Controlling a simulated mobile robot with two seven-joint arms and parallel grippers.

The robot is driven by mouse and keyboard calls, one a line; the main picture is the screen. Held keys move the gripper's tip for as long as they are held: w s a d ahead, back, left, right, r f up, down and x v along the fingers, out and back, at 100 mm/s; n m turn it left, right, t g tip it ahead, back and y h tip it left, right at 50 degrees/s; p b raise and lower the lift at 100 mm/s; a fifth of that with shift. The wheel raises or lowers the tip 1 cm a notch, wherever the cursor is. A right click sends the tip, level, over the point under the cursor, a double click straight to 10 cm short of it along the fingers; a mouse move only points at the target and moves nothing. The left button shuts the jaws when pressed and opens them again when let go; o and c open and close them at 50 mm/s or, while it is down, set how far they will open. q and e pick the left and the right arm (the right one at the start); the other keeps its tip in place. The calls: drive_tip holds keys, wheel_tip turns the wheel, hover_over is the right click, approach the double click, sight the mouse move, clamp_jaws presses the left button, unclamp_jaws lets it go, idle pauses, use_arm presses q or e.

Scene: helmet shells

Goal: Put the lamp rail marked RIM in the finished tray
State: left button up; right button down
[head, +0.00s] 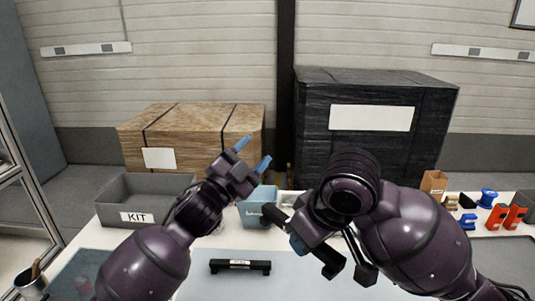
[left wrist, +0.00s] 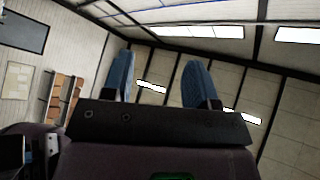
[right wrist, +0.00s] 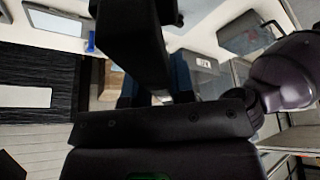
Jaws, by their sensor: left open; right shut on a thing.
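A black rail (head: 222,267) with feet at its ends and a small white label lies on the pale mat in front of me; its lettering is too small to read surely. My right gripper (head: 299,243) is shut on another black rail (right wrist: 130,35), held above the mat; no marking shows on it. My left gripper (head: 252,152) is open and empty, raised with its blue fingertips pointing up and away from the rails. It also shows open in the left wrist view (left wrist: 160,82). I cannot tell which container is the finished tray.
A grey bin marked KIT (head: 168,184) stands at the left. A small blue bin (head: 257,215) stands at mid-table, partly behind my arms. Red, blue and tan small parts (head: 497,216) stand at the right. A wooden crate (head: 200,125) and a black-wrapped crate (head: 375,95) are behind.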

use_arm(q)
drive_tip(key=s+d+r+m+g+h, duration=0.35)
drive_tip(key=d+r+m+g, duration=0.4)
drive_tip(key=m, duration=0.55)
drive_tip(key=s+d+r+m+g+h, duration=0.3)
drive_tip(key=d+r+m+g+h, duration=0.2)
drive_tip(key=d+r+m+g, duration=0.5)
drive_tip(key=m+g+y, duration=0.4)
drive_tip(key=m+y, duration=1.6)
drive_tip(key=m, duration=0.4)
approach(282, 212)
drive_tip(key=shift+t+h, duration=0.25)
drive_tip(key=x, duration=1)
drive_tip(key=shift+s+a+f, duration=0.15)
drive_tip(key=shift+s+f, duration=0.1)
drive_tip(key=shift+s, duration=0.05)
